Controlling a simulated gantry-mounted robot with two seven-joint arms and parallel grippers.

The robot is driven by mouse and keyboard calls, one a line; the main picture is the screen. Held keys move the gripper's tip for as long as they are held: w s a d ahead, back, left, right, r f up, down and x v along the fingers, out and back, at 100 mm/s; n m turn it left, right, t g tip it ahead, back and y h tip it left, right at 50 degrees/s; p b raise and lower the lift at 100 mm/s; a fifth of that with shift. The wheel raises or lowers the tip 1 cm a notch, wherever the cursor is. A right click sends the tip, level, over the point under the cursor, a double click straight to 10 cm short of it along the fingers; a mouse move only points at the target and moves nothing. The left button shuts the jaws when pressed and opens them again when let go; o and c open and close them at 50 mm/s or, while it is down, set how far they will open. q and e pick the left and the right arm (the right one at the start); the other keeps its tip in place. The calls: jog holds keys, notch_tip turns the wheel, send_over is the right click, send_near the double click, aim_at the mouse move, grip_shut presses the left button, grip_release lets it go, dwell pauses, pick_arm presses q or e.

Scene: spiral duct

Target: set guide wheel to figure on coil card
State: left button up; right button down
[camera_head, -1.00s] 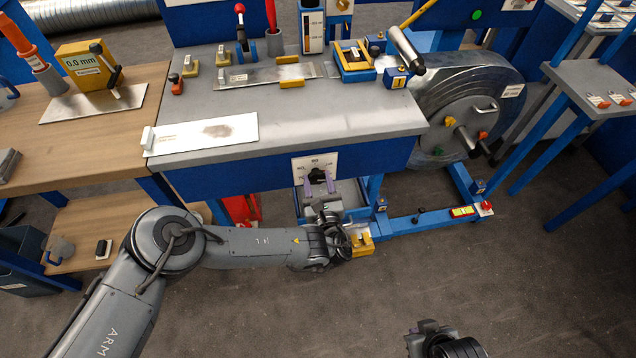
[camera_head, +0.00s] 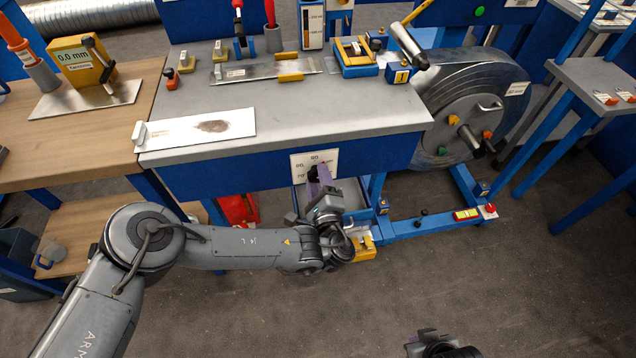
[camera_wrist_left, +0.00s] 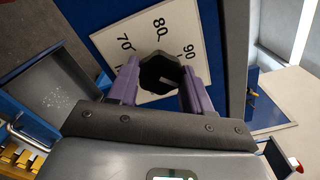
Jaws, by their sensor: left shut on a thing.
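The guide wheel is a black knob (camera_wrist_left: 160,74) on a white dial plate (camera_wrist_left: 132,36) with the figures 70, 80 and 90 in the left wrist view. In the head view the plate (camera_head: 326,160) is on the blue front of the machine table. My left gripper (camera_head: 316,178) reaches up to the knob from below. Its purple fingers (camera_wrist_left: 158,88) are shut on the knob, one on each side. The knob's pointer mark is not clear to me. The coil card is not one I can single out. My right gripper (camera_head: 428,338) is at the bottom edge; its fingers are unclear.
A large sheet-metal coil (camera_head: 470,110) stands at the right of the machine table (camera_head: 300,125). A yellow block (camera_head: 364,250) sits by the blue floor frame (camera_head: 425,222), close to my left wrist. The floor in front is clear.

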pick_arm(q)
jog(key=n+b, duration=0.1)
jog(key=n, duration=0.1)
jog(key=n+b, duration=0.2)
jog(key=shift+f+n, duration=0.2)
jog(key=shift+n, duration=0.1)
jog(key=n+b, duration=1.1)
jog(key=b, duration=0.3)
jog(key=shift+f, duration=0.1)
jog(key=shift+n+b, duration=0.35)
jog(key=shift+n, duration=0.15)
jog(key=shift+r+n, duration=0.25)
jog(key=shift+n, duration=0.45)
jog(key=shift+r+n+b, duration=0.1)
jog(key=shift+n+b, duration=0.2)
jog(key=shift+n, duration=1.2)
jog(key=o, duration=1)
jog(key=shift+o, duration=0.2)
